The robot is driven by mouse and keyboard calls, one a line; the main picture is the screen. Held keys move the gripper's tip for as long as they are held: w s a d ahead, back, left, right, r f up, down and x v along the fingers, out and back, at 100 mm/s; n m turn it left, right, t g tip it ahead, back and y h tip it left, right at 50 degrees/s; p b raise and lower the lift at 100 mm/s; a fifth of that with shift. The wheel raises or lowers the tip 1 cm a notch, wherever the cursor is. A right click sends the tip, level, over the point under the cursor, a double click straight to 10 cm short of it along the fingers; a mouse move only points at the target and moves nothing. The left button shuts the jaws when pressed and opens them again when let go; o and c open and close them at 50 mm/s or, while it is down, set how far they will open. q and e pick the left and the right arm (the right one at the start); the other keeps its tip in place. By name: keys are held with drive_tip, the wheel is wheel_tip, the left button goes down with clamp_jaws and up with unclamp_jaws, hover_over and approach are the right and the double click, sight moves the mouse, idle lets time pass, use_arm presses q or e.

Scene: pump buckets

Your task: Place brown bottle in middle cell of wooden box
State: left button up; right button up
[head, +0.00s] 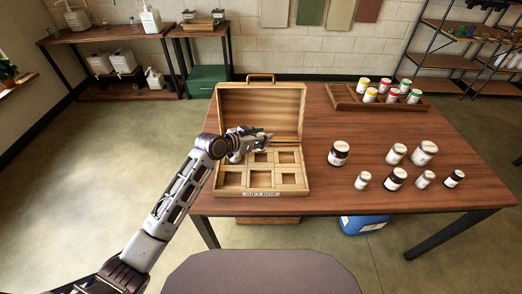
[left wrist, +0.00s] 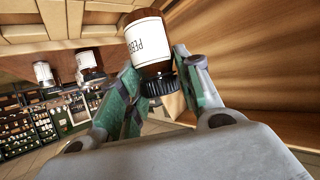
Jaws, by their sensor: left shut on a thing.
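The wooden box (head: 285,105) stands at the table's left side, its lid open and leaning back. Its base has two rows of square cells, and the front row looks empty. My left gripper (head: 256,140) is over the back row and partly hides it. In the left wrist view, my left gripper (left wrist: 155,92) is shut on the brown bottle (left wrist: 152,68), at its black cap end. The bottle has a white label and shows close to the box's wood. In the head view the bottle is hidden at the gripper. My right gripper is not in view.
A wooden tray (head: 345,101) with colored-lid jars is at the back. Bare tabletop (head: 318,185) lies right of the box.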

use_arm(q)
drive_tip(key=shift+f, duration=1.1)
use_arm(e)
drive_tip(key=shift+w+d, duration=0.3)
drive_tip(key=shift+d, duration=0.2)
use_arm(q)
drive_tip(key=shift+f, duration=1.9)
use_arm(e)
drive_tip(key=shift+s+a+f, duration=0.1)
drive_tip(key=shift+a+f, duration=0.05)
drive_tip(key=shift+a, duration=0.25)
